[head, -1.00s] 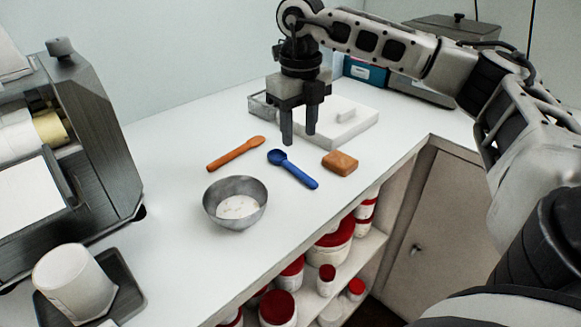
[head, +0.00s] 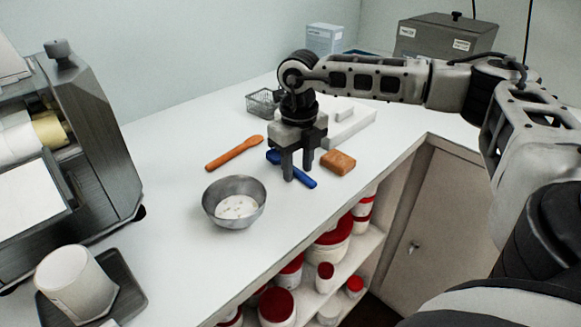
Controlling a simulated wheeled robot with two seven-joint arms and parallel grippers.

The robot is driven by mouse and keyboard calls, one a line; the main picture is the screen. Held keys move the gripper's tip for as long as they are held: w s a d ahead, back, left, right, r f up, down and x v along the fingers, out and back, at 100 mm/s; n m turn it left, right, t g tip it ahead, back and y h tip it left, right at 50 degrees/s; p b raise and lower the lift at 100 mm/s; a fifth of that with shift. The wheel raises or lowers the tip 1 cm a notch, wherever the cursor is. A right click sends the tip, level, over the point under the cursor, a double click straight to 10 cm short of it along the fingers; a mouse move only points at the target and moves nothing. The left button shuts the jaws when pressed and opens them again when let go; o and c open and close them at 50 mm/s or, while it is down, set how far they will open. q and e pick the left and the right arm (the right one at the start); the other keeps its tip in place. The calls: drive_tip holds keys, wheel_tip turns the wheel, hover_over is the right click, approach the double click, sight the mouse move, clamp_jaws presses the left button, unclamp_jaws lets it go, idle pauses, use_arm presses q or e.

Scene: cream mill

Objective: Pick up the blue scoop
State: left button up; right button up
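The blue scoop (head: 304,181) lies on the white counter, with its bowl end toward the back left and its handle toward the front right. My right gripper (head: 298,175) points straight down over it, with its two fingers apart around the middle of the scoop. The fingers hide part of the scoop. I cannot tell whether the fingers touch the scoop or the counter. My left gripper is not in view.
An orange spatula (head: 234,153) lies left of the scoop, and a brown block (head: 338,162) sits close on its right. A metal bowl (head: 234,202) stands in front. A wire basket (head: 263,103) and white board (head: 347,125) are behind.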

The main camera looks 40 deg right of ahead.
clamp_jaws()
drive_tip(key=shift+r, duration=0.15)
